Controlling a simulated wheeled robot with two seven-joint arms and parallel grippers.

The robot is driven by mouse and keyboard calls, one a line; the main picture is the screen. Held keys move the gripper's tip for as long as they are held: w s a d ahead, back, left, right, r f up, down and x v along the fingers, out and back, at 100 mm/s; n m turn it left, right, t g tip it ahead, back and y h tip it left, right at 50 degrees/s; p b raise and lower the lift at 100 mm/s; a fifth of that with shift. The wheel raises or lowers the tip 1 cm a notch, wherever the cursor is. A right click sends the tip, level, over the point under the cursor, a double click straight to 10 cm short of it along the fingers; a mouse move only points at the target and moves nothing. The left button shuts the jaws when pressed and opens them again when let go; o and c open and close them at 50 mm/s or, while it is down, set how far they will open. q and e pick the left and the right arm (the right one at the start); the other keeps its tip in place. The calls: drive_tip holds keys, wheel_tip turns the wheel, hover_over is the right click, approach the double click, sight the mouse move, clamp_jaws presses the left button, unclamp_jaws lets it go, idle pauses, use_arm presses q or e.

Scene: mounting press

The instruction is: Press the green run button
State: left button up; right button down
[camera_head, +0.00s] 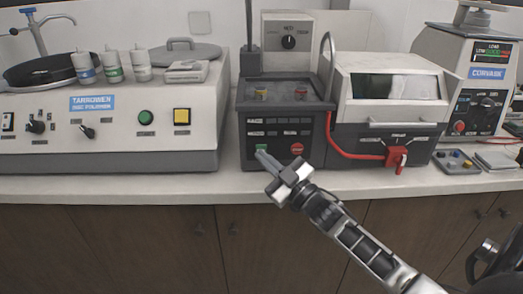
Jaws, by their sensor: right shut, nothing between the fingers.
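The green run button (261,148) is low on the left of the dark front panel of the mounting press (287,112). My right gripper (264,157) reaches up from the lower right, with its fingers closed and empty. Its fingertips are at the lower edge of the green button in the picture and partly cover it. I cannot tell whether they touch it. My left gripper is not in view.
A red button (297,149) sits right of the green one. A box with a red handle (397,157) stands right of the press. A polisher (105,125) with a separate green button (146,117) is at left. Cabinets (130,245) are below the counter.

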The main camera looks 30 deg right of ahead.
drive_tip(key=shift+w+d+r, duration=0.2)
drive_tip(key=shift+d+r, duration=0.15)
drive_tip(key=shift+r, duration=0.05)
idle(0.4)
drive_tip(key=shift+s+a, duration=0.1)
drive_tip(key=shift+a+f+p, duration=0.1)
drive_tip(key=shift+f+p, duration=0.05)
drive_tip(key=shift+p, duration=0.2)
drive_tip(key=shift+s+a+p, duration=0.35)
drive_tip(key=shift+s+p, duration=0.1)
drive_tip(key=shift+s, duration=0.1)
drive_tip(key=s+a+p, duration=0.1)
drive_tip(key=s+a, duration=0.1)
drive_tip(key=s, duration=0.1)
drive_tip(key=shift+s+a+f+p, duration=0.1)
drive_tip(key=shift+s+f+p, duration=0.15)
drive_tip(key=shift+p, duration=0.1)
idle(0.5)
